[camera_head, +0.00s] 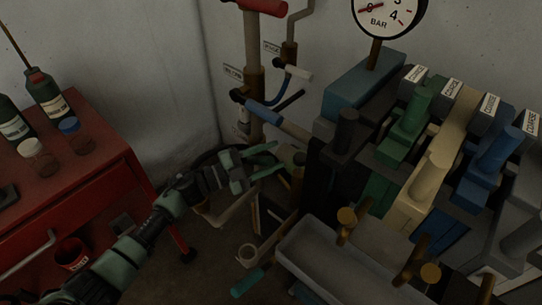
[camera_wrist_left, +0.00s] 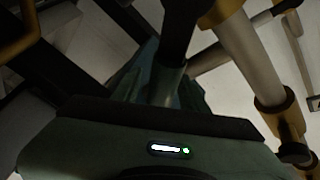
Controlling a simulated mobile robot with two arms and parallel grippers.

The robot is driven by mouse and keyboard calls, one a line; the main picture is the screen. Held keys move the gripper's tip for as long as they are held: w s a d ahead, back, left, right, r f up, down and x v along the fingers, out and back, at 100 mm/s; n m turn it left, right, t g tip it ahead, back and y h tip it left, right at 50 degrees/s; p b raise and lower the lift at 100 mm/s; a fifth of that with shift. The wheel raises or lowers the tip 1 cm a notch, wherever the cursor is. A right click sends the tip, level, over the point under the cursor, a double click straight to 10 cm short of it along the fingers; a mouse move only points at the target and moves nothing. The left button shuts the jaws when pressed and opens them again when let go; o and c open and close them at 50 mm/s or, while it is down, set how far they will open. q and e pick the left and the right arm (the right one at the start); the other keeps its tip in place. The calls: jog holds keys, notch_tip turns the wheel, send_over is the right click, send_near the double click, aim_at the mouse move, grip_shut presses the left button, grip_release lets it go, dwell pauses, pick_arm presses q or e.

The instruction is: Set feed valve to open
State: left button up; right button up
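Valves sit on pipes at the back wall in the head view. A red handle (camera_head: 260,6) tops the thick vertical pipe (camera_head: 252,62). Small labels are too blurred to tell which is the feed valve. My left gripper (camera_head: 266,160) is open and empty, below the blue-grip lever and apart from it. In the left wrist view its fingers are not clear. My right gripper is not in view.
A red cabinet (camera_head: 110,165) with bottles stands at left. A gauge (camera_head: 388,14) and a bank of coloured levers (camera_head: 435,160) fill the right. A grey tray (camera_head: 340,268) is at lower right. Brass-jointed pipes (camera_wrist_left: 245,55) crowd the left wrist view.

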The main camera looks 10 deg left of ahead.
aim_at(256, 163)
pick_arm(q)
jog(key=b+v, duration=0.1)
jog(key=v, duration=0.5)
jog(key=shift+s+a+f, duration=0.2)
jog(key=shift+a, duration=0.1)
jog(key=shift+s+a+r, duration=0.1)
jog(key=shift+s+a, duration=0.2)
jog(key=shift+a, duration=0.2)
